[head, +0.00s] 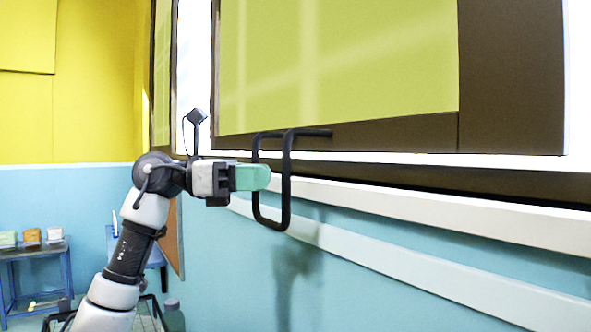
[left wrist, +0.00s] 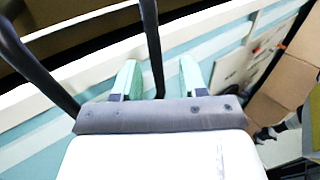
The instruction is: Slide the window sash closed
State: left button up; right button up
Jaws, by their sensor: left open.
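The window sash (head: 500,80) has a wide brown frame and a yellow-green pane. It is open, with a bright gap (head: 195,65) at its left. A black looped handle (head: 288,165) sticks out from its lower left part. My left gripper (head: 268,178), with teal fingers, is at the handle and points right. In the left wrist view, one bar of the handle (left wrist: 152,45) passes between the spread fingers of the gripper (left wrist: 158,75), and the other bar lies left of them. I cannot tell whether the fingers touch the bar. My right gripper is not in view.
A white sill (head: 430,190) runs below the window along the blue wall. A blue table (head: 38,250) with small coloured blocks stands at the far left. Cardboard (left wrist: 297,60) shows at the right of the left wrist view. The wall right of the handle is clear.

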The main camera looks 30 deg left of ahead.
pick_arm(q)
jog(key=p+x, duration=0.2)
jog(key=x, duration=0.4)
jog(key=shift+w, duration=0.55)
jog(key=shift+d+f, duration=0.1)
jog(key=shift+c, duration=0.2)
jog(key=c, duration=0.7)
grip_shut()
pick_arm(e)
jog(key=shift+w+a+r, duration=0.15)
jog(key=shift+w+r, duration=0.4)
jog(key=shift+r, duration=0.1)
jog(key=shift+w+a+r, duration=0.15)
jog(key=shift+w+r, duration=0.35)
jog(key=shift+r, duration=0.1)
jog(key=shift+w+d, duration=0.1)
